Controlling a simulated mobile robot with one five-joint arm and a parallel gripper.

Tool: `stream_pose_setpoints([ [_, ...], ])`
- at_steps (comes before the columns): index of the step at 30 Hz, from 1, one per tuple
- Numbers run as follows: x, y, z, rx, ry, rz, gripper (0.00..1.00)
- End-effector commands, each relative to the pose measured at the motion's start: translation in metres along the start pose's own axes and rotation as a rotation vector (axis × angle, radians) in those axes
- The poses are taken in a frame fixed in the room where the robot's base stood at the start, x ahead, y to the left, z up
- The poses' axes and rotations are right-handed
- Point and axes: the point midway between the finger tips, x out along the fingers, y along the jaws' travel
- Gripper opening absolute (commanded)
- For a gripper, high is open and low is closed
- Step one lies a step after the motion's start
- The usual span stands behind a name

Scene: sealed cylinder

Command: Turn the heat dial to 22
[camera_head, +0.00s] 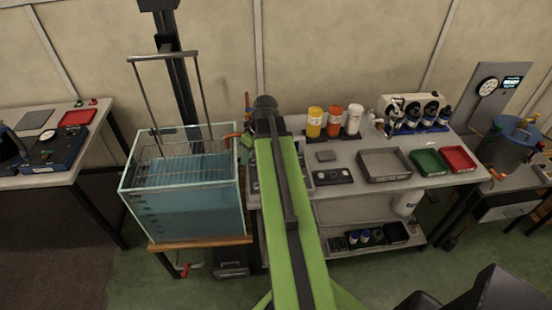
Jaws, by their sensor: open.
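I cannot tell which dial is the heat dial, and no number can be read. A round white dial (488,87) is on a grey upright panel (502,92) at the far right, with a small lit display (512,82) beside it. A small dark box with knobs (335,176) lies on the middle bench. A dark blue device with a round gauge (45,155) stands on the left table. My green arm reaches up the middle of the view to a dark joint. My gripper's fingers cannot be made out, and the arm hides part of the bench.
A glass water tank (195,218) with a rack stands left of my arm. The middle bench holds yellow (315,123), orange (334,122) and white bottles (353,121), and grey (385,178), green (427,175) and red trays (458,167). A blue drum (507,147) stands at right.

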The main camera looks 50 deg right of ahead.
Motion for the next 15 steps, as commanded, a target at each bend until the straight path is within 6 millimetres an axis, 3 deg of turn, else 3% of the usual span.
stream_pose_setpoints([
  [1,-0.020,0.039,0.015,0.007,0.032,0.015,0.47],
  [3,-0.036,0.077,0.035,-0.006,0.071,0.034,0.47],
  [6,-0.052,0.113,0.058,-0.022,0.107,0.059,0.47],
  [9,-0.060,0.130,0.071,-0.031,0.123,0.074,0.47],
  [15,-0.058,0.133,0.074,-0.036,0.127,0.078,0.47],
])
